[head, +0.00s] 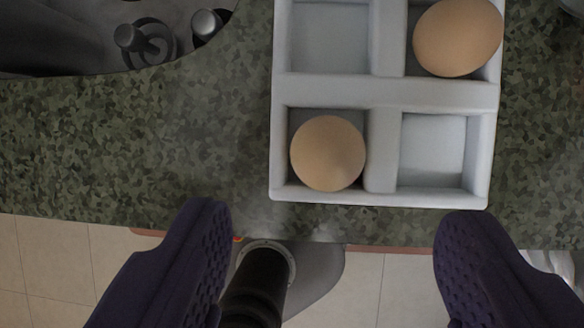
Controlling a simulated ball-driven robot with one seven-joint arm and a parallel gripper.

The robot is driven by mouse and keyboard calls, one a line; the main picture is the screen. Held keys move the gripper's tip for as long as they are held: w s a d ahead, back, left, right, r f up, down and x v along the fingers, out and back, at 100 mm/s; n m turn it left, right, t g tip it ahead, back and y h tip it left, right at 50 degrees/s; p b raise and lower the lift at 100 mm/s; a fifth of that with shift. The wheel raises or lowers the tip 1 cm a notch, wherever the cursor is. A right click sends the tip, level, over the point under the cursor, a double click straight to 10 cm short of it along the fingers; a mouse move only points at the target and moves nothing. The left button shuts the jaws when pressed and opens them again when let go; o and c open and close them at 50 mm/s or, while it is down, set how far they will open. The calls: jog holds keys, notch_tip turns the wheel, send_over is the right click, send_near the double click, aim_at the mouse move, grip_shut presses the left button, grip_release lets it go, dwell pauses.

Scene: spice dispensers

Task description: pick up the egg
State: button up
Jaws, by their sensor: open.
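A brown egg (328,153) sits in the near left compartment of a white tray (390,92). A second brown egg (457,37) lies in a compartment further back on the right. The near right compartment and the far left one are empty. The tray runs out of view at the top. My gripper (335,222) is open, with its two dark purple fingers wide apart at the bottom left and bottom right. Nothing is between the fingers, and they are apart from the eggs and the tray in the picture.
The tray stands on a mottled green counter (130,145), close to its front edge. A dark sink (75,40) with metal fittings (150,40) is at the top left. The counter left of the tray is clear. Tiled floor (50,255) shows below the edge.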

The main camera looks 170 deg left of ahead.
aim_at(330, 170)
jog(key=b+x, duration=0.3)
jog(key=x, duration=0.4)
jog(key=shift+s+f+b, duration=0.1)
jog(key=shift+f+b, duration=0.1)
jog(key=shift+b, duration=0.1)
jog(key=shift+r, duration=0.1)
jog(key=shift+c, duration=0.7)
jog(key=c, duration=1)
jog(key=shift+o, duration=0.2)
jog(key=shift+r, duration=0.1)
